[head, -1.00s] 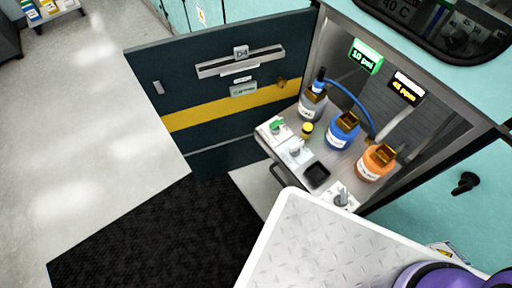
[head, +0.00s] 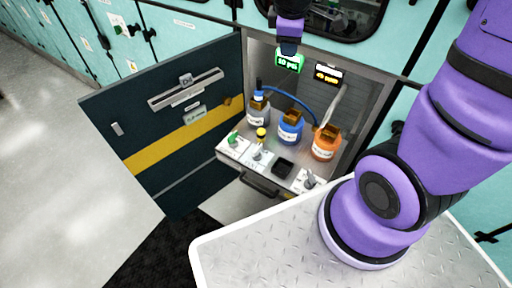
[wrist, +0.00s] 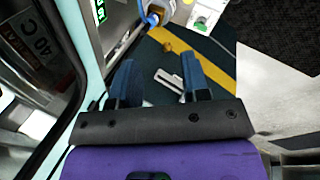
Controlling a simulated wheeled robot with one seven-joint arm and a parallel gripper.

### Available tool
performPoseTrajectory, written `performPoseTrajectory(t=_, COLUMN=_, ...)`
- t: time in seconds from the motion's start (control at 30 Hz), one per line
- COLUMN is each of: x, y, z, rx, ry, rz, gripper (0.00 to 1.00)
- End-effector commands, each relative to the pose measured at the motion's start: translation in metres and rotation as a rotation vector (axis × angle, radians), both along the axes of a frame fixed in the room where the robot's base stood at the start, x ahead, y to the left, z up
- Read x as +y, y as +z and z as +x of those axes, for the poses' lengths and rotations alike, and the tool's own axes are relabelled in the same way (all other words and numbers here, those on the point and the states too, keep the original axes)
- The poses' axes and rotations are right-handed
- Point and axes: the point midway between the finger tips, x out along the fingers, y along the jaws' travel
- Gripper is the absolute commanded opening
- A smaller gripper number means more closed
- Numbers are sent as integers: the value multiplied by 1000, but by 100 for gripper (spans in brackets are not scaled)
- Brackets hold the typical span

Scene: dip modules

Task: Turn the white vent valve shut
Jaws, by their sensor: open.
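An open cabinet bay holds a pull-out shelf (head: 266,172) with several small valves on its front strip. A pale valve handle (head: 257,153) stands in the middle left, likely the white vent valve, though its label is too small to read. A green valve (head: 233,138) is to its left and a grey-white valve (head: 310,180) is at the right end. My gripper (head: 289,50) is above the bay, in front of the green display, apart from the valves. In the wrist view its blue fingers (wrist: 160,82) are spread and empty. The green valve (wrist: 201,20) shows there at the top.
Grey, blue (head: 290,129) and orange (head: 326,144) bottles stand behind the valves, with a blue hose (head: 293,95) arching over them. The dark open door (head: 160,130) stands left. Displays read 10 psi and about 45 ppm.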

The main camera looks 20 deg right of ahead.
Motion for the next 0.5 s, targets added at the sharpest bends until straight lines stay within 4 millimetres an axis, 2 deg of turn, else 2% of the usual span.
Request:
performPoseTrajectory(t=0.03, x=3, y=-17, z=8, rx=31, ry=60, rz=-16, gripper=43)
performPoseTrajectory(t=0.23, x=15, y=-81, z=34, rx=128, ry=329, rz=-65, gripper=43)
performPoseTrajectory(t=0.5, x=38, y=-178, z=47, rx=253, ry=704, rz=-71, gripper=43)
